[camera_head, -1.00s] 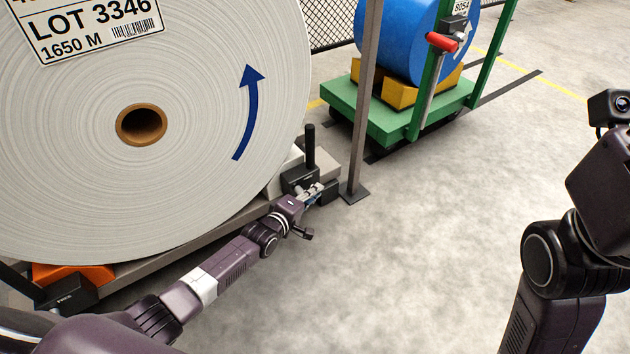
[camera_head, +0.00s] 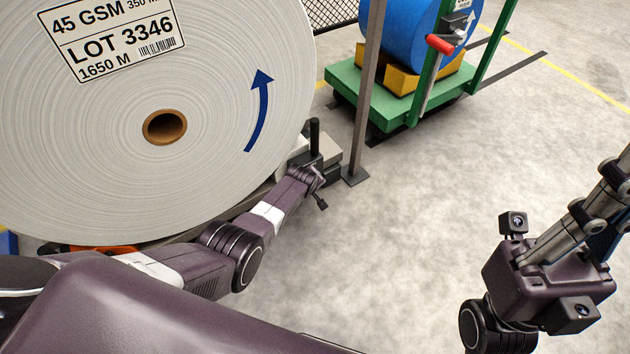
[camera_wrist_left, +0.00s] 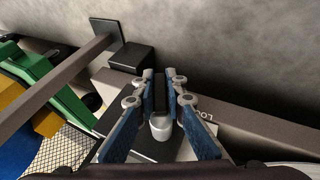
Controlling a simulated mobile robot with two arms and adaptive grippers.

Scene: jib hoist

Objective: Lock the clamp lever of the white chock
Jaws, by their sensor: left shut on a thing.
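The white chock (camera_head: 299,147) sits against the lower right of the big paper roll (camera_head: 220,100), mostly hidden behind my left wrist. A black upright post (camera_head: 314,137) stands on the dark clamp block beside it. My left gripper (camera_wrist_left: 160,75) is shut on a dark lever (camera_wrist_left: 160,97) between its blue-padded fingers in the left wrist view. A pale rounded end (camera_wrist_left: 160,126) shows at the lever's near end. In the head view, my left wrist covers the fingers and lever. My right gripper (camera_head: 603,190) is raised at the right edge, its fingertips cut off.
A thin grey post (camera_head: 366,90) stands just right of the chock. Behind it, a green cart (camera_head: 400,98) carries a blue roll (camera_head: 400,35) on yellow blocks. An orange chock (camera_head: 100,248) shows under the roll's left side. The floor between my arms is clear.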

